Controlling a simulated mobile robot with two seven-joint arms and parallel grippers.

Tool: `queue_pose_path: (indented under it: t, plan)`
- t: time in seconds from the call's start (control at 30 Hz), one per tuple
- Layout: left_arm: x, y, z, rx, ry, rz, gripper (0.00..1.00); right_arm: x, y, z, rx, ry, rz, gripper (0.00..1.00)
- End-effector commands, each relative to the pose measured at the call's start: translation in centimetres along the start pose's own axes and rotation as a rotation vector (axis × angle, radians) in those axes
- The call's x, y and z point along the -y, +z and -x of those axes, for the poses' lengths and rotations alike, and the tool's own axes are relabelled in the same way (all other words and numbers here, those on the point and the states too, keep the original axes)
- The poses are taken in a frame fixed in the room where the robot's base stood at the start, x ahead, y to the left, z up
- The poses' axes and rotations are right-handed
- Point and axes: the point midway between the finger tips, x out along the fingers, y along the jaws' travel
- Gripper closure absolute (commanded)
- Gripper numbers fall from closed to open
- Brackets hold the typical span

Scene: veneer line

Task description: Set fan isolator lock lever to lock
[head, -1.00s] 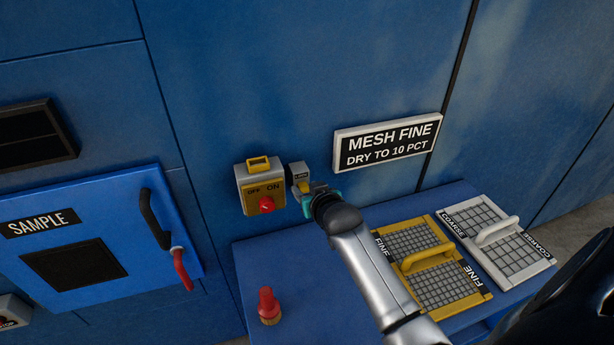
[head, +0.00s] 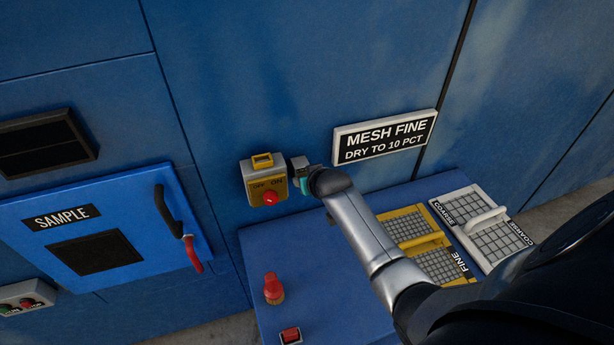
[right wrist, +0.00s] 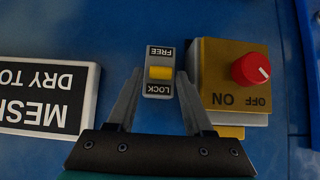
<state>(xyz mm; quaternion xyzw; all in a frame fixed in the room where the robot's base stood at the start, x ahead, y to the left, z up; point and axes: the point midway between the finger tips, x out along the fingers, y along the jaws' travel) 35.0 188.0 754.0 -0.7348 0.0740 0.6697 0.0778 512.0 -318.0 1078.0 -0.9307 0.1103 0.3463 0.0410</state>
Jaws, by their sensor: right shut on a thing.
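The fan isolator lock (head: 299,163) is a small grey box on the blue wall, mostly hidden by my right gripper in the head view. In the right wrist view its yellow lever (right wrist: 161,72) sits between the upside-down words FREE and LOCK. My right gripper (right wrist: 160,76) is shut on the lock lever, its fingertips on either side of the lock's narrow plate; the contact itself is hard to see. It comes from the right in the head view (head: 306,184). My left gripper is not in view.
The isolator box (head: 258,187) with a red knob (head: 270,199) is close beside the lock. A MESH FINE sign (head: 385,137) is to the right. Below, a blue table (head: 330,270) holds mesh screens (head: 487,235) and a red-topped object (head: 273,288). A SAMPLE door (head: 110,230) is left.

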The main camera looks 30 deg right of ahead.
Motion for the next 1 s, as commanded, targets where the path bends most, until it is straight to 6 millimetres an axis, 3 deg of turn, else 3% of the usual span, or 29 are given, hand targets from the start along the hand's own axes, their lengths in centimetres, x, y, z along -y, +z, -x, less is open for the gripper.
queue_pose_path:
  t: [0.3,0.33,0.43,0.77,1.0]
  plan:
    - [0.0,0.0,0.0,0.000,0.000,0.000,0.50,0.0,0.0,0.0,0.002,0.000,0.000,1.00]
    - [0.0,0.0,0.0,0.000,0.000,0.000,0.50,0.0,0.0,0.0,0.002,0.000,0.000,0.47]
    - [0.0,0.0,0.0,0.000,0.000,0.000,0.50,0.0,0.0,0.0,0.001,0.000,0.000,0.36]
    - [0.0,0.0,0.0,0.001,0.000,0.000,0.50,0.0,0.0,0.2,0.001,0.000,0.000,0.35]
    - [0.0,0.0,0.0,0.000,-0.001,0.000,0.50,0.0,0.0,1.9,0.000,0.000,0.001,0.35]
